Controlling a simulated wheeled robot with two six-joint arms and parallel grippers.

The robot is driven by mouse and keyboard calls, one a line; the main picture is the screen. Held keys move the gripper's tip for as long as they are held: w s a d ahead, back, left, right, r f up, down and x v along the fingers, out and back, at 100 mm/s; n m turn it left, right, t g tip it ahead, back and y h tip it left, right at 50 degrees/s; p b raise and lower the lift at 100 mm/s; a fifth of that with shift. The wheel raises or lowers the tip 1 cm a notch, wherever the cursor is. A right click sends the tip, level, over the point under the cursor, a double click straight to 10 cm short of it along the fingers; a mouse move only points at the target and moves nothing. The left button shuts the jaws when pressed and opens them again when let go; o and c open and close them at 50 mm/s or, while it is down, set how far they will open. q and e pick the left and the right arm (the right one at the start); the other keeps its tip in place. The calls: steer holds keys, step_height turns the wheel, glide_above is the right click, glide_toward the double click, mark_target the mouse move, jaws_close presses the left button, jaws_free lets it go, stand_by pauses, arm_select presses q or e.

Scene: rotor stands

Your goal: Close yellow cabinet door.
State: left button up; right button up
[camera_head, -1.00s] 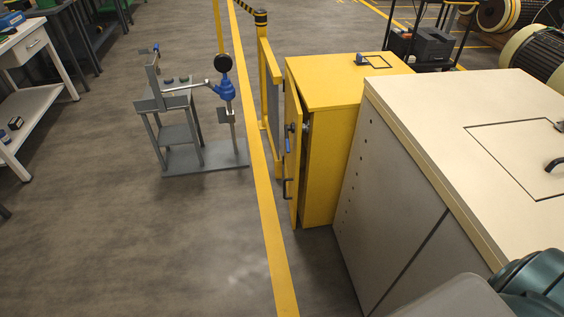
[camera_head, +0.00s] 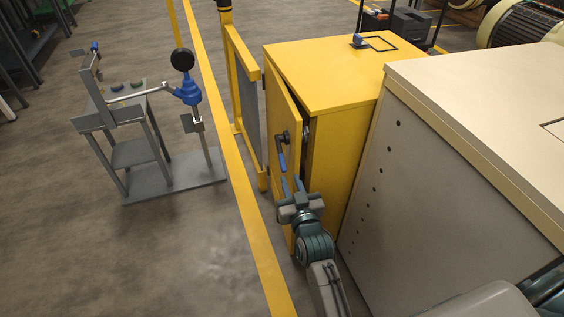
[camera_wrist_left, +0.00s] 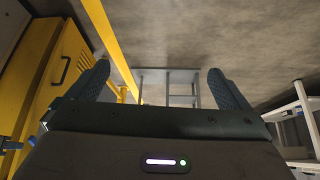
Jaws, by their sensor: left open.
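The yellow cabinet (camera_head: 340,155) stands beside the beige cabinet. Its door (camera_head: 283,110) is ajar, with a dark gap along its near edge. A blue-gripped handle (camera_head: 281,150) with a dark round lock is on the door's outer face. My left gripper (camera_wrist_left: 160,85) is open and empty in the left wrist view, where a yellow panel with a dark handle (camera_wrist_left: 60,70) shows at left.
The beige cabinet (camera_head: 405,170) blocks the right side. A yellow guard rail (camera_head: 243,50) stands behind the door. A grey stand (camera_head: 130,150) with a blue gauge device is on the left. The floor (camera_head: 130,255) in front is clear.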

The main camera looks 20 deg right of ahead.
mark_target(283, 161)
arm_select(q)
steer(key=shift+w+d+f+t+h+b, duration=0.4)
steer(key=shift+w+d+f+t+b, duration=0.3)
steer(key=shift+t+b, duration=0.25)
arm_select(e)
steer(key=w, duration=1)
steer(key=shift+w+d, duration=0.25)
steer(key=shift+w, duration=0.05)
steer(key=shift+f, duration=0.1)
jaws_close()
